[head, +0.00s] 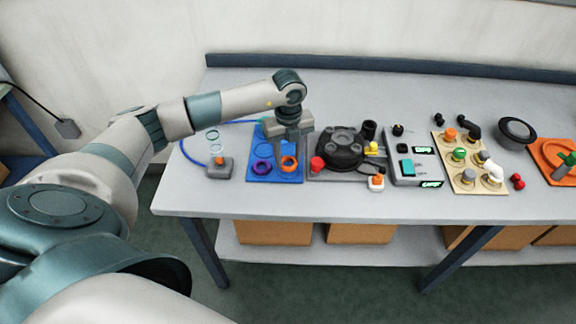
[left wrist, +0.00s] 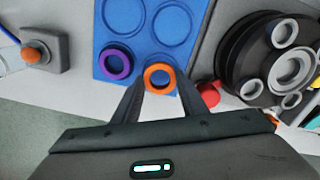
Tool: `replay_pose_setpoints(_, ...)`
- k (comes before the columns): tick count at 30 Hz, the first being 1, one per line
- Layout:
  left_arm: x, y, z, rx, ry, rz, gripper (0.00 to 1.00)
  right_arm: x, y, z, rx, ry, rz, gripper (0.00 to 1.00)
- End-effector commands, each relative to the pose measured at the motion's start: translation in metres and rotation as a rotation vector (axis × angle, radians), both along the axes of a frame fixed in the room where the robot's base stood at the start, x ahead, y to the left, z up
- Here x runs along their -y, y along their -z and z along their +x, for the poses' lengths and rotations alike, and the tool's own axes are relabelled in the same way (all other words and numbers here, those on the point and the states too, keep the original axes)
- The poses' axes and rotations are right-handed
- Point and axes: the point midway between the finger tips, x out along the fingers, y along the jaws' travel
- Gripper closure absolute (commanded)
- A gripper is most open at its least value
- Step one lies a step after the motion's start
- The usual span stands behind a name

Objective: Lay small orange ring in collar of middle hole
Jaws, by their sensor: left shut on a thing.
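The small orange ring (head: 289,170) is between the fingers of my left gripper (head: 289,153), at the front right of the blue board. In the left wrist view my left gripper (left wrist: 159,80) is shut on the orange ring (left wrist: 159,66), one finger at each side. I cannot tell whether the ring still touches the board. The round black tank lid (head: 340,148) stands just to the right. In the left wrist view the black lid (left wrist: 244,50) shows several grey-collared holes, with a larger collar (left wrist: 293,66) near its middle. My right gripper is not in view.
The blue board (left wrist: 115,50) has round recesses and holds a purple ring (left wrist: 116,54). A grey box with an orange button (head: 220,166) is on its left. A red knob (head: 317,164) stands between board and lid. A grey panel (head: 410,165) is right of the lid.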

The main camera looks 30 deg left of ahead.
Motion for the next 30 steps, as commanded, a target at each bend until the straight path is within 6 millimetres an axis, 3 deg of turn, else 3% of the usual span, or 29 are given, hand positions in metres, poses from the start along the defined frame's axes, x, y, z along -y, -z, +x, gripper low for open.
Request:
replay_pose_setpoints(15,0.0,-0.027,0.0,0.001,0.0,0.0,0.88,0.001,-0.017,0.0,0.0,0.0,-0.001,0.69)
replay_pose_setpoints(30,0.0,-0.029,0.0,0.001,0.001,-0.001,0.88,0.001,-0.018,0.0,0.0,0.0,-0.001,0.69)
